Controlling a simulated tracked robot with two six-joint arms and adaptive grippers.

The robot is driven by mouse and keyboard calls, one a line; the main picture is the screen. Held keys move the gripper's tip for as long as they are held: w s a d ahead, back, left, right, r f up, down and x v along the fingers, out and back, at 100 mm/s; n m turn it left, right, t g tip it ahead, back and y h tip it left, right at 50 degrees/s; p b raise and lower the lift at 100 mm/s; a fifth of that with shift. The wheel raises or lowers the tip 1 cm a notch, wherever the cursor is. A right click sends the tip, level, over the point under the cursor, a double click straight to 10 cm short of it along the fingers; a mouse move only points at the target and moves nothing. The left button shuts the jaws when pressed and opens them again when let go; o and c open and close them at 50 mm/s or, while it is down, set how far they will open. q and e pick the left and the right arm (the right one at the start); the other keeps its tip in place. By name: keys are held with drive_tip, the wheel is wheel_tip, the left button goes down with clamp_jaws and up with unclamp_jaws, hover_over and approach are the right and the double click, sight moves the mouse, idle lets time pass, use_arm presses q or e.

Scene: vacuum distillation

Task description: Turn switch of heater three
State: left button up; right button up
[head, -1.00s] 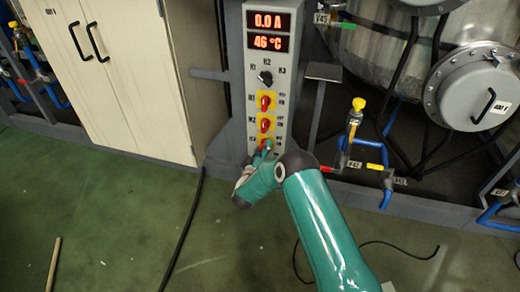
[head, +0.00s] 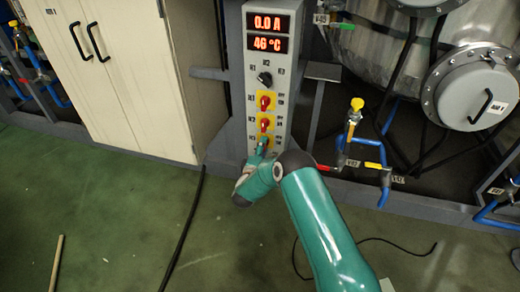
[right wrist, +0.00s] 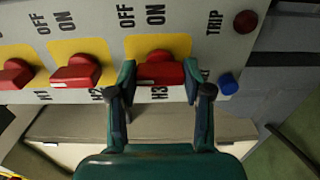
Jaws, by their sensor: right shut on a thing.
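The heater three switch is a red knob (right wrist: 160,72) on a yellow plate, marked H3 in the right wrist view, with OFF and ON lettering beside it. My right gripper (right wrist: 160,80) has one finger on either side of this knob and is shut on it. In the head view my right gripper (head: 263,146) is at the lowest switch of the grey control panel (head: 251,75) and mostly hides it. The red switches of heater one (head: 265,102) and heater two (head: 265,124) are above it. My left gripper is not in view.
The panel's displays (head: 268,33) read 0.0 A and 46 °C, above a black selector knob (head: 264,78). A blue button (right wrist: 228,83) is right of the H3 switch. Yellow-handled valve piping (head: 355,115) stands to the right, a beige cabinet (head: 130,70) to the left.

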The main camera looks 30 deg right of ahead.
drive_tip(key=shift+w+a, duration=0.1)
idle(0.3)
drive_tip(key=o, duration=1.2)
drive_tip(key=shift+c, duration=0.2)
drive_tip(key=shift+f, duration=0.1)
drive_tip(key=v, duration=1.2)
